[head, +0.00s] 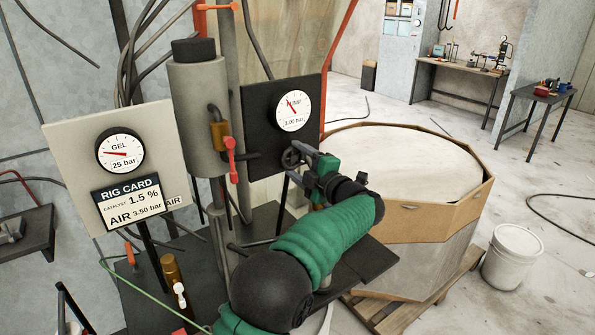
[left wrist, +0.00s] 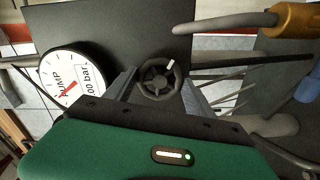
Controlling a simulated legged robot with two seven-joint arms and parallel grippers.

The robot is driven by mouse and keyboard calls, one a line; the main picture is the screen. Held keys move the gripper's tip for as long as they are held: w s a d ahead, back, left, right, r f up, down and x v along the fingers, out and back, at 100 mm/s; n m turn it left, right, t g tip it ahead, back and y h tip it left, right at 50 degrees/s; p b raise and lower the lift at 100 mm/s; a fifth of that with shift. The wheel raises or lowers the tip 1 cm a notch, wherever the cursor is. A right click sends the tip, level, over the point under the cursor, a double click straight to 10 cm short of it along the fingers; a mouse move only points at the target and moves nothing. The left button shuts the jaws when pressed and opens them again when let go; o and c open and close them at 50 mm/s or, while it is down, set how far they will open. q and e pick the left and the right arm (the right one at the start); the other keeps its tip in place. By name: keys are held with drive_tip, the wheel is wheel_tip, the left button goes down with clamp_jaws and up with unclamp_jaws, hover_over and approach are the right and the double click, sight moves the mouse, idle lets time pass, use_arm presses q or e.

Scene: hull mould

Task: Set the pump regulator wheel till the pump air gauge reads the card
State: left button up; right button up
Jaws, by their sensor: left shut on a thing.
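The pump air gauge (head: 293,110) is a white dial on a dark panel. Its red needle points up and left; its printed value ends in .00 bar, the first digit unclear. It also shows turned sideways in the left wrist view (left wrist: 72,86). The rig card (head: 131,203) reads AIR 3.50 bar and catalyst 1.5 %. The dark regulator wheel (head: 289,158) sits below the pump gauge. In the left wrist view the wheel (left wrist: 157,79) has a white mark near its upper right rim. My left gripper (head: 304,156) is shut on the wheel, one finger each side. My right gripper is out of view.
A gel gauge (head: 120,151) is on a pale panel above the card. A grey cylinder (head: 196,95) with pipes and a red-handled valve (head: 231,160) stands left of the wheel. A large round mould (head: 405,165) on a pallet and a white bucket (head: 512,257) stand right.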

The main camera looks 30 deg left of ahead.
use_arm(q)
drive_tip(key=shift+s+d+f+n, duration=0.1)
drive_tip(key=shift+f+n, duration=0.2)
drive_tip(key=shift+f, duration=0.15)
drive_tip(key=o, duration=1.4)
drive_tip(key=shift+s+r, duration=0.15)
drive_tip(key=shift+r, duration=0.05)
drive_tip(key=shift+d+r, duration=0.1)
drive_tip(key=shift+d+b, duration=0.2)
drive_tip(key=shift+b, duration=0.1)
drive_tip(key=b+v, duration=0.2)
drive_tip(key=v, duration=1.4)
drive_tip(key=shift+d+b, duration=0.35)
drive_tip(key=shift+b, duration=0.05)
